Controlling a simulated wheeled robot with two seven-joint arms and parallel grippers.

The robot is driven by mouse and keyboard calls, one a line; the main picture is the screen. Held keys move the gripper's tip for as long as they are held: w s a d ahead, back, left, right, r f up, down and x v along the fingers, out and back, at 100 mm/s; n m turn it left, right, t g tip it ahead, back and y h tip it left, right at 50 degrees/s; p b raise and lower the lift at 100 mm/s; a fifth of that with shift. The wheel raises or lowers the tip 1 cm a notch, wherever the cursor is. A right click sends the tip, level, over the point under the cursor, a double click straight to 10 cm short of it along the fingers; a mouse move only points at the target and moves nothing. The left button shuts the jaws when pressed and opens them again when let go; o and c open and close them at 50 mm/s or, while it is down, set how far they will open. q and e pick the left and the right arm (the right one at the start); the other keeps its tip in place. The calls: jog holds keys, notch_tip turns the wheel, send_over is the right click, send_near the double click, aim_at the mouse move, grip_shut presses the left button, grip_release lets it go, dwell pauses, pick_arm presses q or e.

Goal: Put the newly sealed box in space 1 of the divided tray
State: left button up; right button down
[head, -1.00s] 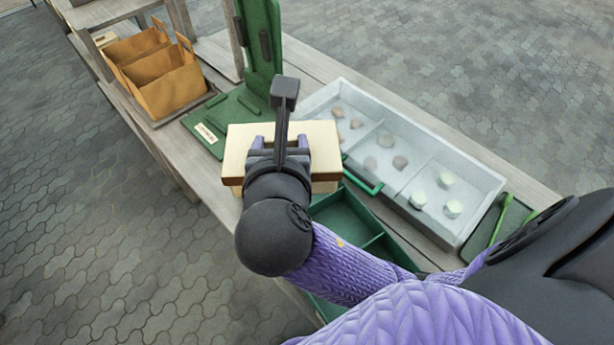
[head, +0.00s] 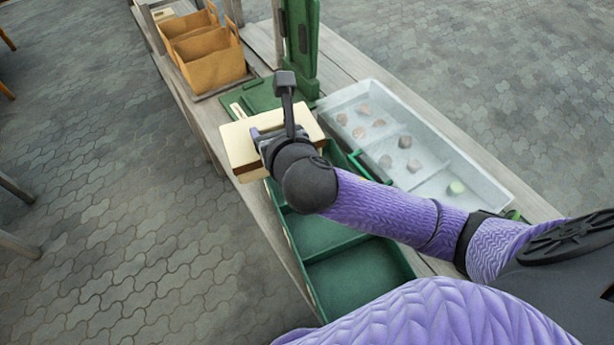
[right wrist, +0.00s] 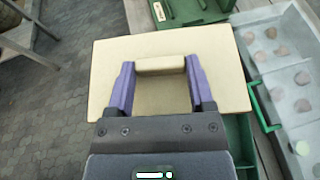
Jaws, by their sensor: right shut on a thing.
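The box (head: 240,147) is cream on top with a brown lower part. My right gripper (head: 262,132) is shut on it from above. In the right wrist view the gripper's two purple fingers (right wrist: 161,84) sit on either side of a raised handle on the cream lid (right wrist: 112,65). The green divided tray (head: 379,274) lies below and to the right, with several compartments. The box hangs beside and partly over its far end. My arm hides part of the tray, and I cannot read any space number. My left gripper is out of view.
A pale clear bin (head: 466,171) with lumps inside stands right of the tray. A green press-like board with an upright panel (head: 301,45) stands behind the box. Brown carriers (head: 213,62) sit at the far left end.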

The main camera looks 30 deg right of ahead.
aim_at(312, 122)
jog(key=d, duration=0.1)
jog(key=w+d+f+n+y+p, duration=0.1)
jog(key=f, duration=0.1)
jog(key=shift+w+d+n+y, duration=0.3)
jog(key=shift+w+d, duration=0.05)
jog(key=shift+d, duration=0.05)
jog(key=shift+n+y, duration=0.4)
jog(key=shift+y, duration=0.1)
jog(key=d, duration=0.1)
jog(key=d+f+p, duration=0.1)
jog(key=d, duration=0.1)
jog(key=w+d+f, duration=0.1)
jog(key=d, duration=0.1)
jog(key=shift+d+p, duration=0.2)
jog(key=shift+p, duration=0.2)
notch_tip(312, 122, down, 11)
jog(key=b, duration=0.6)
jog(key=shift+d, duration=0.2)
grip_release()
jog(key=shift+r, duration=0.15)
jog(key=p+v, duration=0.2)
jog(key=v, duration=1)
jog(key=shift+r+p, duration=0.25)
jog(key=shift+p, duration=0.1)
